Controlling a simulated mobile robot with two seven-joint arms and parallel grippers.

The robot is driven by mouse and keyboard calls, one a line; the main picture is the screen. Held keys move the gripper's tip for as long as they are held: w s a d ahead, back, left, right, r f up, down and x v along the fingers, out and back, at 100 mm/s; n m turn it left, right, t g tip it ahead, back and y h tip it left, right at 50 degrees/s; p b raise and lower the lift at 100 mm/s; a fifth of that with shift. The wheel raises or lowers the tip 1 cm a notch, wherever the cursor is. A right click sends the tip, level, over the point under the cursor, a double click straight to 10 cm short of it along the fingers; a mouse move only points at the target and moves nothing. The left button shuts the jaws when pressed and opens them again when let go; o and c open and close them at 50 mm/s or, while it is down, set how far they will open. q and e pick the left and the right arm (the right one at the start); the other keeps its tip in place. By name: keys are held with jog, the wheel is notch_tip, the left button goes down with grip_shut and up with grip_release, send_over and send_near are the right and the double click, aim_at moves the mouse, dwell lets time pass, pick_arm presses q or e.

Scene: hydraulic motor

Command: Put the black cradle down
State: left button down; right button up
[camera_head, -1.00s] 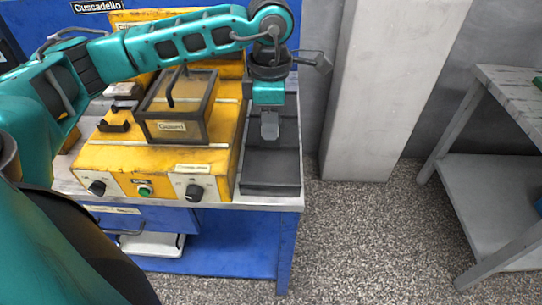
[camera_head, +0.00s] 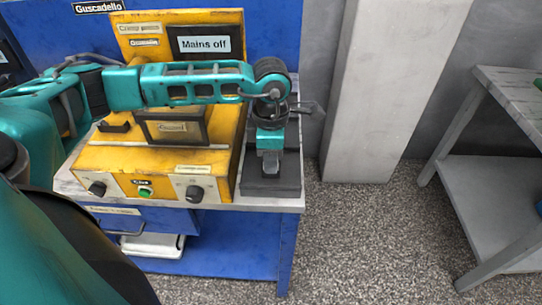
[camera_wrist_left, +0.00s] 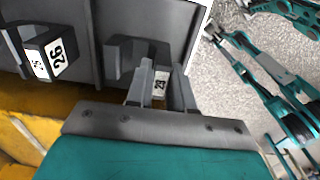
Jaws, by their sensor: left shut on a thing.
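My left gripper (camera_head: 271,172) reaches down over the dark grey tray (camera_head: 285,189) beside the yellow machine. In the left wrist view its fingers (camera_wrist_left: 163,92) are shut on a dark cradle (camera_wrist_left: 122,57) with a white label reading 23. The cradle is inside or just over the tray (camera_wrist_left: 165,18); I cannot tell whether it touches the floor. In the head view the gripper mostly hides it. Another black cradle (camera_head: 115,123) stands on the yellow machine at its left. A black piece labelled 26 (camera_wrist_left: 50,50) shows in the left wrist view.
The yellow machine (camera_head: 140,160) with knobs and a lidded box (camera_head: 172,127) stands left of the tray on a blue bench. A "Mains off" sign (camera_head: 204,43) stands behind. A pale pillar (camera_head: 385,90) and grey table (camera_head: 490,180) are at right, with clear floor between.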

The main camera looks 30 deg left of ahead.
pick_arm(q)
jog(key=shift+f, duration=0.1)
jog(key=c, duration=1)
grip_release()
notch_tip(320, 180, up, 12)
